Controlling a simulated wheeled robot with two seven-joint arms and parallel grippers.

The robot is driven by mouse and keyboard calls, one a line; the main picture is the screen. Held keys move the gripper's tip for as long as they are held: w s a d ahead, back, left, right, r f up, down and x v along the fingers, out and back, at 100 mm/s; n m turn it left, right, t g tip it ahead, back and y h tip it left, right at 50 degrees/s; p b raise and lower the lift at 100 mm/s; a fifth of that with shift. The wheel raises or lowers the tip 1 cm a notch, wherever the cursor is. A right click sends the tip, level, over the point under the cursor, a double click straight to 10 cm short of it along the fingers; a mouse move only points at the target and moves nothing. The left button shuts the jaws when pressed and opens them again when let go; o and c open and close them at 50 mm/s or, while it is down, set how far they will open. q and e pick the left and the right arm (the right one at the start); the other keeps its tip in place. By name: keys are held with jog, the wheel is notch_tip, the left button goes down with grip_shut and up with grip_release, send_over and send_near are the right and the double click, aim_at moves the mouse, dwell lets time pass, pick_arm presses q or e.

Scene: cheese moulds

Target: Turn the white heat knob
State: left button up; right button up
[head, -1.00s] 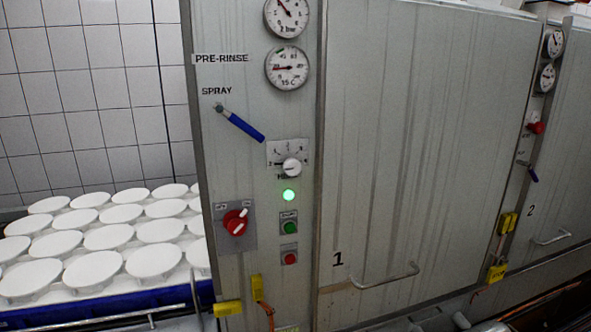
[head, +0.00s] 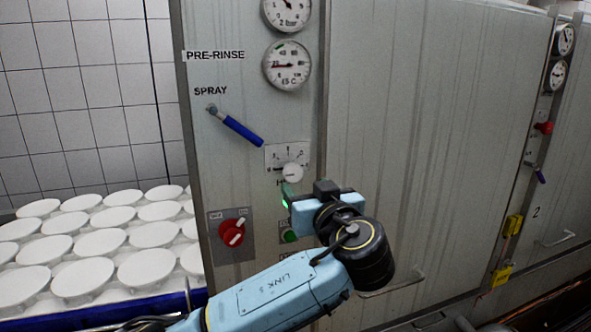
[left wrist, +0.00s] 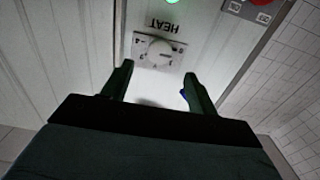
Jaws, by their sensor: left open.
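The white heat knob (head: 292,173) sits on a small scale plate on the grey panel, below the two gauges. In the left wrist view the knob (left wrist: 159,50) shows upside down with the word HEAT above it, just beyond the fingertips. My left gripper (left wrist: 152,84) is open and empty, its two dark fingers apart, pointing at the knob and not touching it. In the head view my left arm comes in from below, and the gripper's fingers are mostly hidden behind its wrist. My right gripper is not in view.
A blue-handled spray lever (head: 242,131) is up and left of the knob. A red rotary switch (head: 232,232) is at lower left, and a green button (head: 289,236) is partly behind my arm. White round moulds (head: 125,235) stand at left. A large door is right of the panel.

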aim_at(295, 175)
pick_arm(q)
jog(key=p+x, duration=0.1)
jog(key=x, duration=0.5)
jog(key=shift+w+r+p, duration=0.1)
jog(key=shift+w+p, duration=0.05)
jog(key=shift+p, duration=0.2)
jog(key=shift+w+a, duration=0.2)
jog(key=shift+w, duration=0.4)
jog(key=shift+c, duration=0.3)
